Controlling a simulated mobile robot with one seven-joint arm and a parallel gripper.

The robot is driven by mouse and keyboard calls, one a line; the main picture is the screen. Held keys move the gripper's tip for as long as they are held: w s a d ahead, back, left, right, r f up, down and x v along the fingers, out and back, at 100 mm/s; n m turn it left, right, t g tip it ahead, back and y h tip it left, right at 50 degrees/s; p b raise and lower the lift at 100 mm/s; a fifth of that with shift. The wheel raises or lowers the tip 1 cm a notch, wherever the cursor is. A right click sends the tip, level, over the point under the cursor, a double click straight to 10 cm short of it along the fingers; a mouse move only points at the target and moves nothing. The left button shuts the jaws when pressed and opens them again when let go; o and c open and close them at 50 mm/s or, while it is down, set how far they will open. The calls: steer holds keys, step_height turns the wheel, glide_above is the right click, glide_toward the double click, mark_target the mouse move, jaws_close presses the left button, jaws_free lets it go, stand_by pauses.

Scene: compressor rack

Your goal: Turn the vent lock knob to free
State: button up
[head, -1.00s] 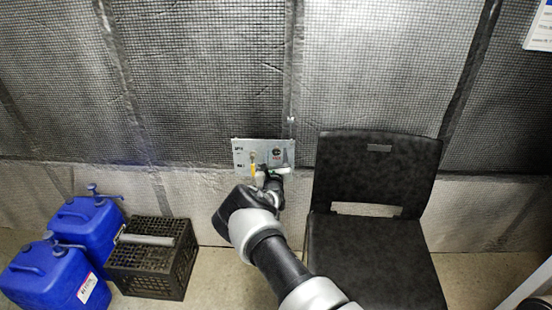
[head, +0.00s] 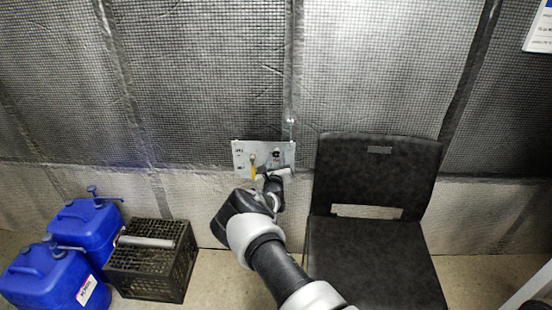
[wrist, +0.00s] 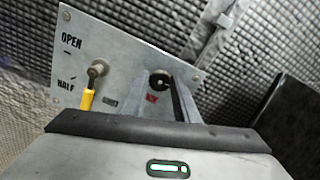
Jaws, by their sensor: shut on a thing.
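A grey metal panel (head: 240,146) is fixed to the wall. In the wrist view the panel (wrist: 118,52) carries the words OPEN and HALF, a lever with a yellow handle (wrist: 88,100), and a round black knob (wrist: 160,77) with a small red label below it. My gripper (wrist: 163,88) reaches the knob with one finger on each side and is shut on it. In the head view my gripper (head: 279,165) is at the panel's lower right. The fingers and wrist hide part of the knob's surroundings, and its exact setting is unclear.
The yellow lever (head: 253,168) is close to the left of my gripper. A black chair (head: 375,185) stands to the right. Blue canisters (head: 93,224) and a black crate (head: 150,270) stand on the floor at the left. A conduit runs above the panel.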

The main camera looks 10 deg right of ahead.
steer(key=n, duration=0.4)
steer(key=shift+f, duration=0.1)
steer(key=n+b, duration=0.1)
steer(key=n, duration=0.8)
steer(key=shift+b, duration=0.3)
steer(key=shift+n, duration=1.8)
steer(key=o, duration=1.1)
steer(key=shift+c, duration=0.2)
